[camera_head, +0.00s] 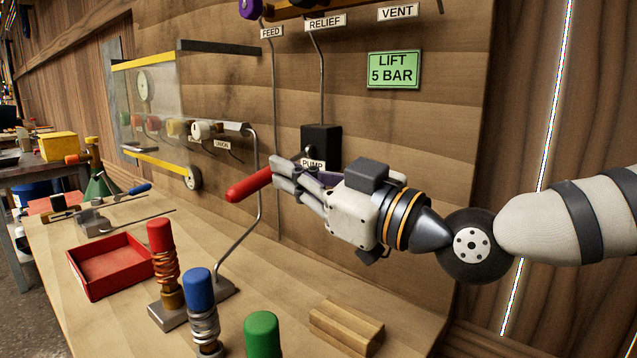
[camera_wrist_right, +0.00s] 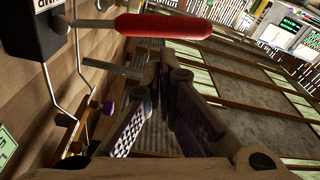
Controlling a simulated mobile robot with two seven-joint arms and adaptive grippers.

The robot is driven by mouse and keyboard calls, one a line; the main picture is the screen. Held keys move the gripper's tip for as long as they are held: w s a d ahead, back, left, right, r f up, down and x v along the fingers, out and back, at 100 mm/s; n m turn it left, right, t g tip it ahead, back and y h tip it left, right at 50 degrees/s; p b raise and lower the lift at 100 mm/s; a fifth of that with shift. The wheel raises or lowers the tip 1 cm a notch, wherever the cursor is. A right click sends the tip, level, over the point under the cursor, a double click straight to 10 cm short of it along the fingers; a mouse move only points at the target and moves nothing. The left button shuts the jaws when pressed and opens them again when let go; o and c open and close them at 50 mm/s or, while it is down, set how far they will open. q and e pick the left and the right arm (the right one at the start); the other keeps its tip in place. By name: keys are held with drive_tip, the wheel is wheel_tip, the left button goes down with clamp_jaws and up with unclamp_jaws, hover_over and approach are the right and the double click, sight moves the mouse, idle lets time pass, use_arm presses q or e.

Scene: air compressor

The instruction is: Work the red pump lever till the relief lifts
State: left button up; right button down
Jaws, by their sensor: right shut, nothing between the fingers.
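The red pump lever (camera_head: 249,185) sticks out to the left near the black pump block (camera_head: 321,140), which is labelled PUMP, on the wooden panel. My right gripper (camera_head: 278,172) is shut and empty, with its fingertips close to the lever's right end in the head view. In the right wrist view the red lever (camera_wrist_right: 163,26) lies just beyond the closed fingertips (camera_wrist_right: 166,62); I cannot tell whether they touch. The lever's inner end is partly hidden behind my gripper in the head view. The RELIEF label (camera_head: 324,23) sits above, and the relief fitting is mostly cut off. My left gripper is not in view.
A green sign (camera_head: 394,69) reads LIFT 5 BAR. A bent metal pipe (camera_head: 258,190) runs down beside the lever. Red, blue (camera_head: 199,290) and green capped spring parts stand on the bench near a red tray (camera_head: 110,262). A wooden block (camera_head: 346,325) lies below my gripper.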

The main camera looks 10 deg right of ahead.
drive_tip(key=r+v, duration=0.1)
drive_tip(key=v, duration=0.6)
drive_tip(key=shift+f, duration=0.45)
idle(2.1)
